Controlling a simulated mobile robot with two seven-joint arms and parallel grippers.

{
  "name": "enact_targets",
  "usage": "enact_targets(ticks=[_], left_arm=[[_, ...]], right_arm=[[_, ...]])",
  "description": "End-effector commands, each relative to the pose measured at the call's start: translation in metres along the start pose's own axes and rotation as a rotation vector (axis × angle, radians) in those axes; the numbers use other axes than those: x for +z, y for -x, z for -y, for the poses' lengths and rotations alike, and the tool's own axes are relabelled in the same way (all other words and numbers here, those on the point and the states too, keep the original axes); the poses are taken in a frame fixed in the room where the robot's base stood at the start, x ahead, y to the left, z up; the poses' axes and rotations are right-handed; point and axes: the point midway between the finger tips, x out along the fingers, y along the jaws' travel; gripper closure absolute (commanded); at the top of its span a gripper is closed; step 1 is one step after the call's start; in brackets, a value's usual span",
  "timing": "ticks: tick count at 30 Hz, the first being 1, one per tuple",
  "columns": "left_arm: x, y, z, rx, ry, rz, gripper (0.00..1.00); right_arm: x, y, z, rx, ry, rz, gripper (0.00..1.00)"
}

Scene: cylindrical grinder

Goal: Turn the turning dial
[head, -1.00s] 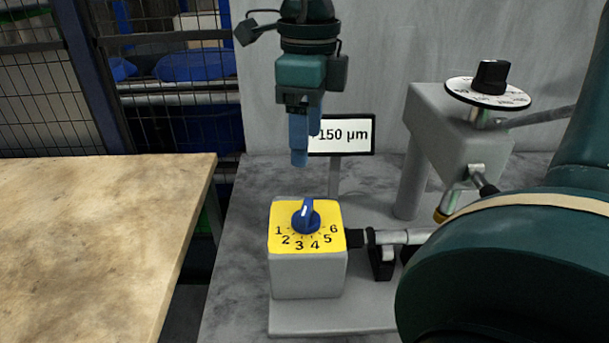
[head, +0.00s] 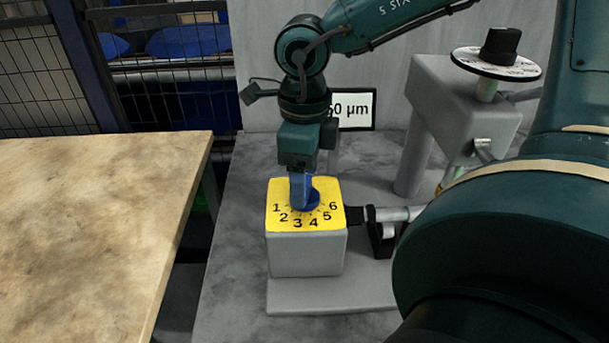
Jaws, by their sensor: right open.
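The right gripper is open. My left gripper is not in view.
A sign reading "µm" (head: 358,110) stands behind my gripper, partly hidden. A grey post with a black knob on a white scale disc (head: 497,64) stands at the right. A tan tabletop (head: 95,220) is at the left, with a gap before the grey surface.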

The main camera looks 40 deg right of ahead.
Motion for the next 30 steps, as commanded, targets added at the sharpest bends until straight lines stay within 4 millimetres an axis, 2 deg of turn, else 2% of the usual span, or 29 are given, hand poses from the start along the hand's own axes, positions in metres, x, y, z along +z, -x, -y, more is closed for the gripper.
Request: enact_targets(ticks=[11,27,30], left_arm=[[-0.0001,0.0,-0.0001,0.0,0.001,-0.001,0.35],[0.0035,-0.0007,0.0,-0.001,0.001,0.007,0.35],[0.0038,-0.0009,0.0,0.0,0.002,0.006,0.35]], right_arm=[[0.0001,-0.0061,0.0,-0.001,0.001,0.001,0.35],[0.0002,-0.0057,-0.0001,0.0,0.001,0.001,0.79],[0.0002,-0.0058,-0.0001,0.0,0.003,0.001,0.79]])
